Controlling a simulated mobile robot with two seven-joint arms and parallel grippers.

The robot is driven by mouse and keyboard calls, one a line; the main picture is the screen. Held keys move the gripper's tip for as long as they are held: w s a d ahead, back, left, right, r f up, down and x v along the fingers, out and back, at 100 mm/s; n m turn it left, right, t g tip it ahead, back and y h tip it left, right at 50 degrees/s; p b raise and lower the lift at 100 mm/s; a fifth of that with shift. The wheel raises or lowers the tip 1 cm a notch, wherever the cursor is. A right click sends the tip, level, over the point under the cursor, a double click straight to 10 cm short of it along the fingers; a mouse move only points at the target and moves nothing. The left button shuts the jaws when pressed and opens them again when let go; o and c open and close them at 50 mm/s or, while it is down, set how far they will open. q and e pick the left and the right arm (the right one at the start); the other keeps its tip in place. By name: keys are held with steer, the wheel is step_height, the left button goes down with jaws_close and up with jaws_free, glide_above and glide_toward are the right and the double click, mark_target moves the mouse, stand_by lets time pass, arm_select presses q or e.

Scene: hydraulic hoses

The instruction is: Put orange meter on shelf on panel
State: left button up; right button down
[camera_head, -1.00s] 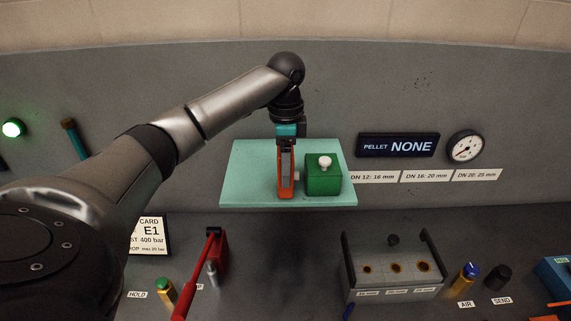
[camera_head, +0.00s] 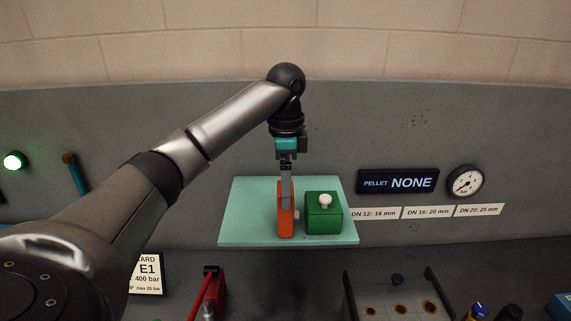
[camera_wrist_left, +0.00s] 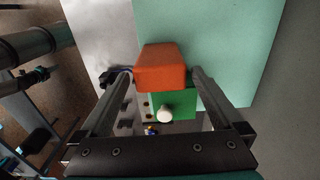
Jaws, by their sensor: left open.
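The orange meter (camera_head: 286,224) stands upright on the pale green shelf (camera_head: 245,210) on the grey panel, left of the green box. In the left wrist view the meter (camera_wrist_left: 160,68) shows between the fingers, in front of the green box. My left gripper (camera_head: 287,198) points down over the meter, with its fingers overlapping the meter's upper part in the head view. It is open, one finger on each side in the left wrist view; whether a finger touches the meter I cannot tell. My right gripper is not in view.
A green box (camera_head: 324,218) with a white knob stands close to the meter's right. The shelf's left part is bare. A "PELLET NONE" display (camera_head: 398,182) and a gauge (camera_head: 465,183) are on the panel to the right. A red lever (camera_head: 208,293) is below.

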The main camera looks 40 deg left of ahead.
arm_select(q)
step_height(320, 180, up, 4)
steer(key=shift+r, duration=1.45)
